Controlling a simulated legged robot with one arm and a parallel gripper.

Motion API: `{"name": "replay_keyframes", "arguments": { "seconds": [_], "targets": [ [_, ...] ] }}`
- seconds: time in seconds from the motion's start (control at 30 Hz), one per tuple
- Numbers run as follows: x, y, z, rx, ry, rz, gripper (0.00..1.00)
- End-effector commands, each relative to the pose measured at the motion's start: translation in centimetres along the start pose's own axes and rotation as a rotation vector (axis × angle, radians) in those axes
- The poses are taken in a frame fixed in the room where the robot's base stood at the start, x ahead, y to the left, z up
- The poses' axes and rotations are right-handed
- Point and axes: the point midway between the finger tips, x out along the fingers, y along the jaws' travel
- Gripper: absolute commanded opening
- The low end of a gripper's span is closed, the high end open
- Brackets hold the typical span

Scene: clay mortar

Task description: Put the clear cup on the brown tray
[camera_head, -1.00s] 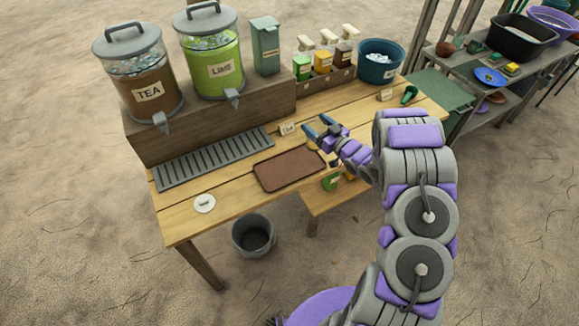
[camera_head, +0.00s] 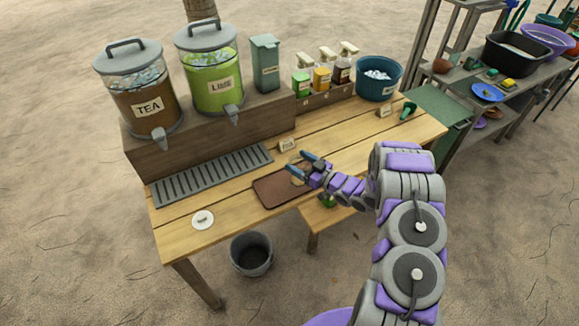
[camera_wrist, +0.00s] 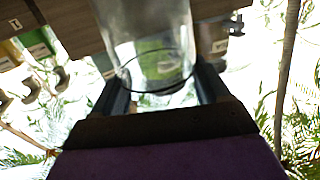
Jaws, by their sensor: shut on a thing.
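The clear cup (camera_wrist: 150,40) fills the upper middle of the wrist view, between the two dark fingers of my gripper (camera_wrist: 160,92). It is see-through, with a dark rim line. In the head view my gripper (camera_head: 306,164) is over the right part of the brown tray (camera_head: 272,190), its blue fingers pointing left and away. The cup is hard to make out there. I cannot tell whether it touches the tray. The tray lies flat on the wooden table, and my gripper hides its right end.
A grey drip grate (camera_head: 212,175) lies left of the tray. The tea dispenser (camera_head: 143,98) and lime dispenser (camera_head: 212,80) stand on a raised wooden shelf behind. A small label card (camera_head: 287,146) stands behind the tray. A round white disc (camera_head: 203,219) lies front left.

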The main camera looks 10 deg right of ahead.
Motion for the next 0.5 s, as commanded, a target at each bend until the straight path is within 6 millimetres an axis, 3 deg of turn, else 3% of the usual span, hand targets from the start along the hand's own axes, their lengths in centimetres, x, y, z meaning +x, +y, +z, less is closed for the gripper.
{"name": "replay_keyframes", "arguments": {
  "seconds": [0.17, 0.43, 0.5],
  "targets": [
    [2.9, -0.1, 0.3, -0.001, 0.004, -0.001, 0.22],
    [4.7, -0.1, 0.4, 0.000, 0.004, 0.000, 0.22],
    [4.4, -0.1, 1.9, 0.003, 0.002, 0.003, 0.22]
  ]
}}
